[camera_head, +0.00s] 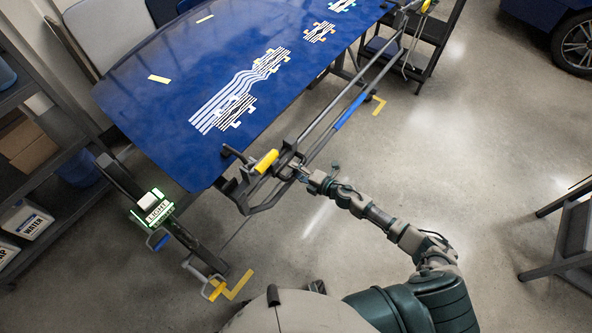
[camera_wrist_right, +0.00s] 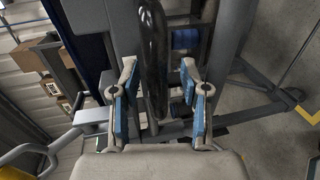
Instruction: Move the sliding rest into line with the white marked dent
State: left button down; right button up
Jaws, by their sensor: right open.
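The blue panel (camera_head: 170,110) carries several striped dent patches in the head view. The nearest patch (camera_head: 228,108) has white marks; the others run up and right, their mark colours hard to tell. The sliding rest (camera_head: 262,187), dark with a yellow sleeve, sits on the rails near the panel's lower end, below the nearest patch and not level with the farther ones. My right gripper (camera_head: 296,168) is at the rest's right side. In the right wrist view my right gripper (camera_wrist_right: 160,104) is open, with a black handle (camera_wrist_right: 153,50) between its blue-padded fingers; contact cannot be told.
Two long rails (camera_head: 345,85) run along the panel's right edge, one with a blue band (camera_head: 351,111). A lit green-white box (camera_head: 152,207) stands at lower left. Shelves (camera_head: 35,165) are at left, a dark cart (camera_head: 432,32) at top right.

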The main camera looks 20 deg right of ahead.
jog(key=shift+s+d, duration=0.25)
jog(key=shift+d, duration=0.05)
jog(key=v, duration=1.1)
jog(key=shift+s, duration=0.2)
jog(key=shift+f, duration=0.1)
